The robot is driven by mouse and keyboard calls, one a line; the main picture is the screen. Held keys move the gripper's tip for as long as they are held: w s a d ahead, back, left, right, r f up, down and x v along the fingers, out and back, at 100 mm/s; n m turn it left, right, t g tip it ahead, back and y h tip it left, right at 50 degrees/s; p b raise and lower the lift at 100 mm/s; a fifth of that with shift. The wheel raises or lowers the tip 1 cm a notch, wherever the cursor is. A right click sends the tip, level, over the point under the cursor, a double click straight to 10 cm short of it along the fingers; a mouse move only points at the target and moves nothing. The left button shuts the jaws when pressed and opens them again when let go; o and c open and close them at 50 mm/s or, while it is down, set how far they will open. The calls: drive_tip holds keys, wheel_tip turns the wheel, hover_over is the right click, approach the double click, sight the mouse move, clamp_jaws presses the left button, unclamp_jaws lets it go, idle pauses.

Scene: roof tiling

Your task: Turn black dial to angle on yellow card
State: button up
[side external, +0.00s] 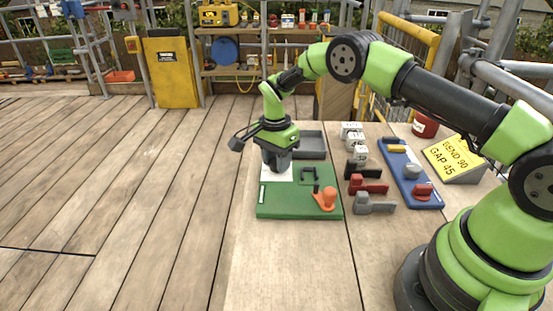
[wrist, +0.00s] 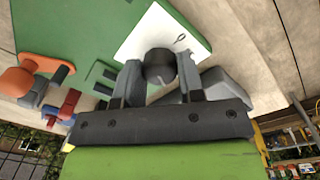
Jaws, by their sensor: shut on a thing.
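The black dial (wrist: 160,62) sits on a white panel (wrist: 133,38) with a small dark mark printed on it. In the wrist view my gripper (wrist: 159,78) has one finger on each side of the dial and is shut on it. In the side view my gripper (side external: 278,167) points down over the white panel at the far left of the green board (side external: 285,207) and hides the dial. The dial's exact angle is hard to read. The yellow card (side external: 453,157) stands tilted at the right and reads "BEND 90 GAP 45".
An orange handle (side external: 326,198) stands on the green board's near right. A grey tray (side external: 314,146) lies behind the board. Black, red and grey tools (side external: 375,206), white blocks (side external: 352,140) and a blue board (side external: 408,180) stand to the right. The bench's near end is clear.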

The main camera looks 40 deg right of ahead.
drive_tip(key=o, duration=0.9)
drive_tip(key=r, duration=1)
drive_tip(key=shift+w, duration=0.2)
drive_tip(key=shift+r, duration=0.1)
wheel_tip(320, 180, up, 10)
drive_tip(key=n+t, duration=0.2)
drive_tip(key=n, duration=0.1)
hover_over(275, 161)
drive_tip(key=s+a, duration=0.1)
drive_tip(key=s, duration=0.2)
drive_tip(key=s+a+r+n+t+y, duration=0.1)
drive_tip(key=s+r+n, duration=0.2)
drive_tip(key=s+r, duration=0.4)
drive_tip(key=s+n+t, duration=0.1)
drive_tip(key=s+n, duration=0.1)
drive_tip(key=s, duration=0.4)
drive_tip(key=s+a+n+t, duration=0.1)
drive_tip(key=s+n+t, duration=0.1)
drive_tip(key=s, duration=0.4)
drive_tip(key=s+a+r+n+t+y, duration=0.1)
drive_tip(key=s+n, duration=0.1)
drive_tip(key=s, duration=0.4)
drive_tip(key=shift+s+a+r+n+t, duration=0.1)
drive_tip(key=shift+s+a+n+t, duration=0.05)
drive_tip(key=shift+n+t, duration=0.2)
